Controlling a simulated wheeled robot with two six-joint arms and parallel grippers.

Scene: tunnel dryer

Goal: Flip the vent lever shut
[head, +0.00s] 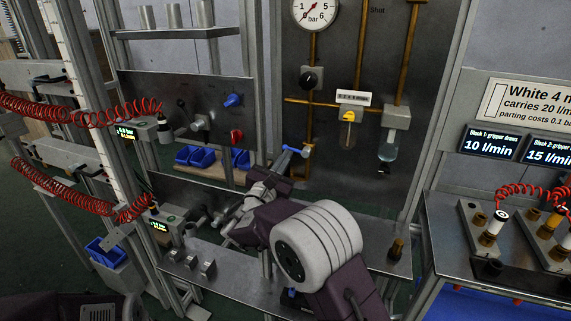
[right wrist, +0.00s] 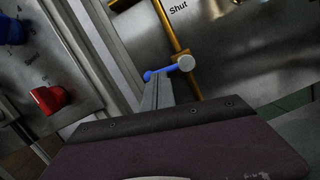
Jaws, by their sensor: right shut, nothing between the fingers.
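The lever (head: 294,150) is a small blue handle on a pale round hub at the lower end of a brass pipe. In the right wrist view the blue lever (right wrist: 158,73) points left from its hub (right wrist: 186,63), roughly crosswise to the pipe. A "Shut" label (right wrist: 178,7) is on the panel above it. My right gripper (head: 279,164) is shut and empty, just below and left of the lever in the head view. Whether it touches the lever cannot be told. My left gripper is out of view.
A pressure gauge (head: 316,13), a black knob (head: 310,79) and a yellow-handled valve (head: 348,116) are on the panel. A red knob (head: 237,135) and a blue knob (head: 233,100) are on the left panel. A metal shelf (head: 340,243) lies below; red coiled hoses (head: 75,108) hang left.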

